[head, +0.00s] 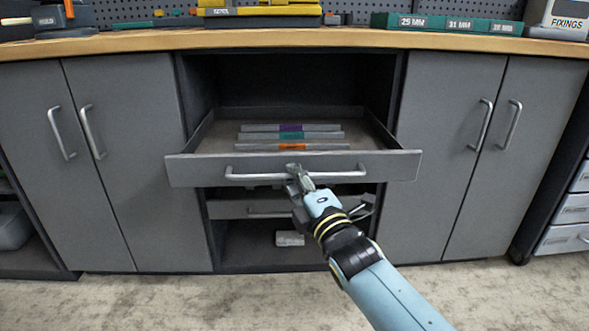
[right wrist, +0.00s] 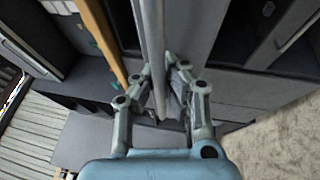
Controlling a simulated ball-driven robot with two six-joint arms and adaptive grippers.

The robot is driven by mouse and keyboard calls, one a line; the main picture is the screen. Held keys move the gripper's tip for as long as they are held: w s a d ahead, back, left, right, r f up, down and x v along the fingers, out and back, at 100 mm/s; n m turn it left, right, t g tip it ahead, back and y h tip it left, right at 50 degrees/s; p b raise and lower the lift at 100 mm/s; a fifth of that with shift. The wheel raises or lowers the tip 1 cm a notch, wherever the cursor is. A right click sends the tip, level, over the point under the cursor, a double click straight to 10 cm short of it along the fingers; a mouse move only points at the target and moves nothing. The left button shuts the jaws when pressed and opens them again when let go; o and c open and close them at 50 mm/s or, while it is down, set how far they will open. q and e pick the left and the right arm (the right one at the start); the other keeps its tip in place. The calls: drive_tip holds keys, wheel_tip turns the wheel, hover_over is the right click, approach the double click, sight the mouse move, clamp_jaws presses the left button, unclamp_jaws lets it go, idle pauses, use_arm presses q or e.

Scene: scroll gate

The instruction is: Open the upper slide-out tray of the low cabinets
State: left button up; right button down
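The upper slide-out tray (head: 405,165) stands pulled out from the open middle bay of the low cabinets. Its grey front carries a long silver bar handle (head: 250,176). My right gripper (head: 296,172) is at the middle of this handle. In the right wrist view the fingers (right wrist: 162,95) lie on both sides of the bar (right wrist: 152,40) and look closed on it. Flat grey strips with purple, green and orange marks (head: 290,136) lie in the tray. My left gripper is not in view.
A lower tray (head: 228,210) sits inside the bay beneath, partly hidden by my arm. Closed cabinet doors with silver handles flank the bay, left (head: 120,150) and right (head: 445,150). A wooden worktop (head: 300,40) runs above. The carpet in front is clear.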

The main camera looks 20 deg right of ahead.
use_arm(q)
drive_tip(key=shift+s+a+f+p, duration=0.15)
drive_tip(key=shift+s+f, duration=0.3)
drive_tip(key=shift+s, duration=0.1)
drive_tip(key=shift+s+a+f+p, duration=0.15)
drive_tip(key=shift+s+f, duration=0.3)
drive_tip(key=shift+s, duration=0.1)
use_arm(e)
drive_tip(key=shift+s+a, duration=0.25)
drive_tip(key=shift+s, duration=0.6)
drive_tip(key=shift+s+a, duration=0.2)
drive_tip(key=shift+s, duration=0.65)
drive_tip(key=c, duration=1.6)
unclamp_jaws()
drive_tip(key=shift+c, duration=0.2)
drive_tip(key=v, duration=1.2)
drive_tip(key=shift+f, duration=0.15)
